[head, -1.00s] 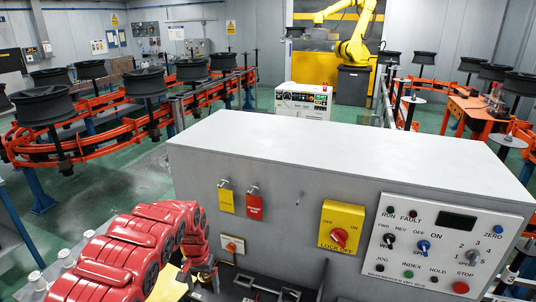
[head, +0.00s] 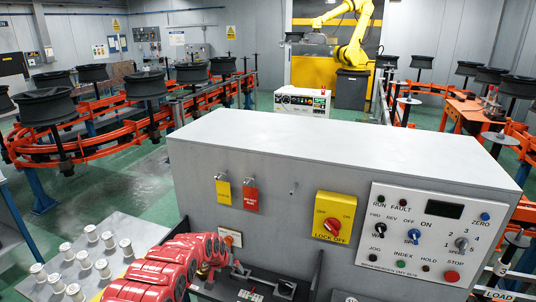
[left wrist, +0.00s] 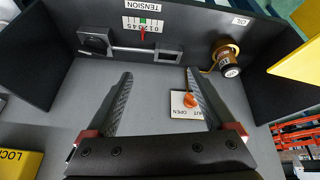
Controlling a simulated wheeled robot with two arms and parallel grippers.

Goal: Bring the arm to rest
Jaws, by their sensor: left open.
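My left arm (head: 165,270), red and jointed, comes in low at the left of the head view, beside the grey control cabinet. Its gripper is hard to make out there. In the left wrist view my left gripper (left wrist: 158,76) is open, its two dark ridged fingers apart with nothing between them. They are over a grey recessed panel. An orange knob (left wrist: 191,100) on a white label is by the right finger. My right gripper is not in view.
The cabinet (head: 300,140) fills the middle, with a yellow lock-off switch (head: 335,216) and a control panel (head: 430,235). Several white spools stand on a grey plate (head: 130,250) at left. In the wrist view, a tension gauge (left wrist: 143,24) and an oil cup (left wrist: 228,60) flank the fingers.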

